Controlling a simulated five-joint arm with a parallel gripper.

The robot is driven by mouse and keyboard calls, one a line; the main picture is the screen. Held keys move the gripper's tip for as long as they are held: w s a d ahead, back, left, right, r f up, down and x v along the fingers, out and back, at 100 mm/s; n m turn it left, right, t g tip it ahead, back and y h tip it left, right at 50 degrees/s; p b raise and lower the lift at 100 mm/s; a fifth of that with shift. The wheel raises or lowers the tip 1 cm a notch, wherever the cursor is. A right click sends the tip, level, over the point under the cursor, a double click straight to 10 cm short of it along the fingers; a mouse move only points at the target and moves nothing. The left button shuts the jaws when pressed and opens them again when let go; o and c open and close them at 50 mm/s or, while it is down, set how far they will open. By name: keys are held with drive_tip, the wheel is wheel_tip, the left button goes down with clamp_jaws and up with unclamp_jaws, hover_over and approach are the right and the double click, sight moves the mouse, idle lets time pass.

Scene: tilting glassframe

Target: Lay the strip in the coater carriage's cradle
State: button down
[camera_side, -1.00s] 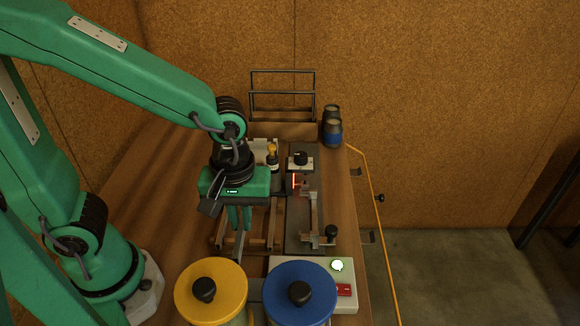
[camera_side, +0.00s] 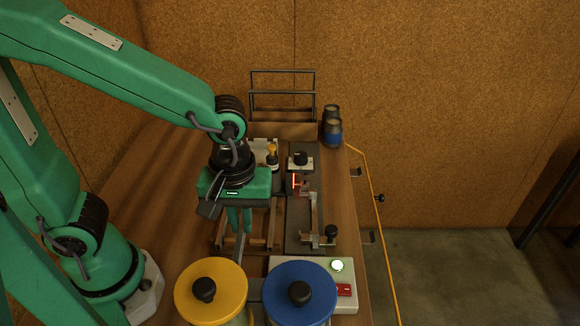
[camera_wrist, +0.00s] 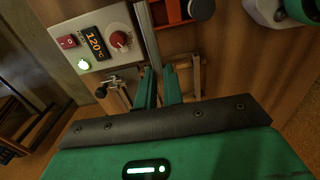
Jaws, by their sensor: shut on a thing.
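My gripper (camera_side: 239,228) points down over the wooden rack (camera_side: 271,243) at the left of the dark base plate. It is shut on a narrow grey strip (camera_side: 239,246), whose end sticks out toward the front. In the wrist view, the strip (camera_wrist: 146,34) runs upward from between my green fingers (camera_wrist: 160,78). What looks like the coater carriage, a pale bracket (camera_side: 314,212) with a black knob, sits on the dark plate to the right of my gripper. Its cradle cannot be made out clearly. My gripper and the strip are apart from it.
A yellow-lidded jar (camera_side: 212,308) and a blue-lidded jar (camera_side: 300,315) stand in front. The control box (camera_side: 285,268) has a lit green button; its display (camera_wrist: 95,42) reads 120 °C. A red line (camera_side: 294,181) glows near the plate. Dark-blue jars (camera_side: 333,133) stand behind.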

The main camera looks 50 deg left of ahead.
drive_tip(key=w+a+f, duration=0.2)
drive_tip(key=w, duration=1.6)
drive_tip(key=shift+w, duration=0.25)
drive_tip(key=shift+f, duration=0.1)
drive_tip(key=shift+f, duration=2.75)
drive_tip(key=shift+f, duration=1.15)
drive_tip(key=c, duration=1.5)
unclamp_jaws()
drive_tip(key=shift+o, duration=0.2)
drive_tip(key=shift+r, duration=0.1)
